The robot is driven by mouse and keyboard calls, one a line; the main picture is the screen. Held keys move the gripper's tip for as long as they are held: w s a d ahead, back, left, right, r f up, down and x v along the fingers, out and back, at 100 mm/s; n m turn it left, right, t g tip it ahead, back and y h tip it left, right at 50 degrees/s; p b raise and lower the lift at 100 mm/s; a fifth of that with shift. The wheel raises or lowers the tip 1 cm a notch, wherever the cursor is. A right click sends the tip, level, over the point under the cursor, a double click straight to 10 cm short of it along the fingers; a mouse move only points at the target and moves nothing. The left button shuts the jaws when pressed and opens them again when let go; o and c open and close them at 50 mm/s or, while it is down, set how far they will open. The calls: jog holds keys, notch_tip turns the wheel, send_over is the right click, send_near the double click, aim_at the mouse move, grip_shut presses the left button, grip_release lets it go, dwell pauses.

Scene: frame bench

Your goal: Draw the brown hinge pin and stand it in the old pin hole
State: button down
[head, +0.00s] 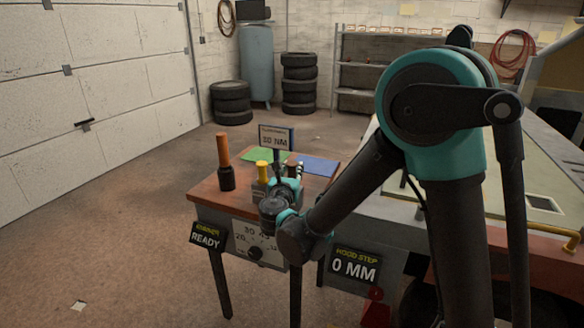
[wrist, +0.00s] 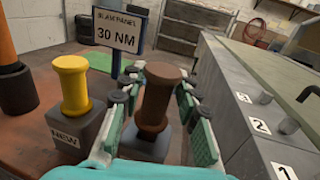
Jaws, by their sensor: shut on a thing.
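The brown hinge pin (wrist: 158,95) is a spool-shaped pin, upright between the pads of my gripper (wrist: 154,108) in the wrist view. My gripper is shut on it. Below the pin is a grey block (wrist: 146,144); I cannot tell whether the pin's lower end is in it or just above it. A yellow pin (wrist: 72,86) stands upright to the left in a grey block marked NEW (wrist: 70,136). In the head view my gripper (head: 288,181) is over the bench, and my arm hides much of this spot. No empty hole shows clearly.
A sign reading 30 NM (wrist: 118,32) stands behind the pins. An orange-handled tool (head: 223,150) stands at the bench's left. Green (head: 258,155) and blue (head: 318,166) mats lie behind. Grey surfaces numbered 1 to 3 (wrist: 262,127), with short pegs, are at right.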

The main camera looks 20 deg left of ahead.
jog(key=shift+f, duration=1.05)
jog(key=c, duration=1)
grip_release()
jog(key=shift+s, duration=0.1)
jog(key=s, duration=0.4)
jog(key=s+d, duration=0.1)
jog(key=s, duration=0.6)
jog(key=shift+s+d, duration=0.35)
jog(key=shift+d, duration=0.05)
